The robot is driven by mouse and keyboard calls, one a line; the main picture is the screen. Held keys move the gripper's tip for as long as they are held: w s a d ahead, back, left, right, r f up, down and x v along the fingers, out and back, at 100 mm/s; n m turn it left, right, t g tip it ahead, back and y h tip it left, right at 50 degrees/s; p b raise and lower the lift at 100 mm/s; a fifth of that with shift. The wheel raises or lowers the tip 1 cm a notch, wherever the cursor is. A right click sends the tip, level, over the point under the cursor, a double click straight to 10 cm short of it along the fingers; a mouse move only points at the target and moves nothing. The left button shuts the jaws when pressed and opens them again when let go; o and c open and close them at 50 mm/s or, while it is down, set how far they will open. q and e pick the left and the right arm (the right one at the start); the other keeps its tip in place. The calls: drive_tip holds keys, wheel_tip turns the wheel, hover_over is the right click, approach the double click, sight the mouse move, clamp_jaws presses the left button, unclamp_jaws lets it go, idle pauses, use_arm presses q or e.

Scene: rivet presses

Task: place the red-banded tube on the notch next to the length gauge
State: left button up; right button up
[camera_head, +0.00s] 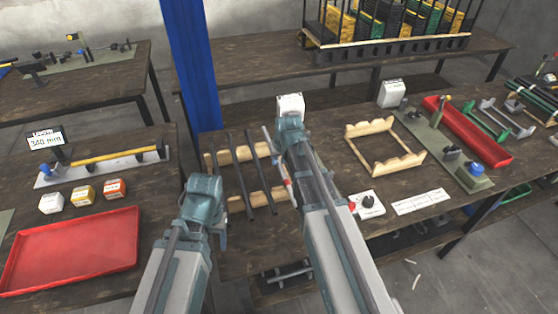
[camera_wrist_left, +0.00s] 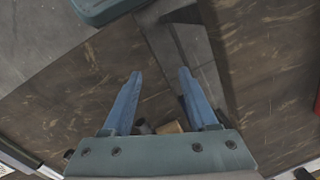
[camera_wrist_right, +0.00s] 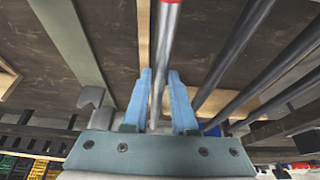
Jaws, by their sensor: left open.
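The red-banded tube (camera_head: 288,186) is a thin light-grey tube at the right end of a wooden rack (camera_head: 240,155) with dark tubes. My right gripper (camera_wrist_right: 159,78) has its fingers closed around this tube in the right wrist view; its red band shows at the top edge. In the head view my right gripper and arm hide part of the tube, so I cannot tell whether it touches the rack. My left gripper (camera_wrist_left: 160,78) is open and empty, left of the rack. The length gauge (camera_head: 100,167), with a 340 mm display (camera_head: 46,138), holds a yellow tube (camera_head: 115,154) on the left table.
A red tray (camera_head: 70,252) and small white (camera_head: 51,204), yellow (camera_head: 82,195) and red (camera_head: 113,188) boxes lie before the gauge. An empty notched wooden frame (camera_head: 357,158) and a long red tray (camera_head: 470,135) are on the right. A blue post (camera_head: 190,65) stands behind.

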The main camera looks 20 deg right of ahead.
drive_tip(key=o, duration=0.3)
use_arm(q)
drive_tip(key=shift+r, duration=0.1)
use_arm(e)
drive_tip(key=shift+o, duration=0.2)
drive_tip(key=shift+r, duration=0.1)
drive_tip(key=p+v, duration=1.1)
drive_tip(key=v, duration=0.1)
use_arm(q)
wheel_tip(320, 180, up, 11)
use_arm(e)
drive_tip(key=s+a+n+g, duration=0.1)
drive_tip(key=s+a+g, duration=0.1)
drive_tip(key=s+a, duration=0.4)
drive_tip(key=s+a+f+n+g+h, duration=0.1)
drive_tip(key=s+a+n+g, duration=0.1)
drive_tip(key=s+a, duration=0.5)
drive_tip(key=s, duration=0.6)
drive_tip(key=shift+s+a+f+g+h, duration=0.25)
drive_tip(key=shift+s+g+h, duration=0.05)
drive_tip(key=shift+s+g, duration=0.1)
drive_tip(key=shift+w, duration=0.1)
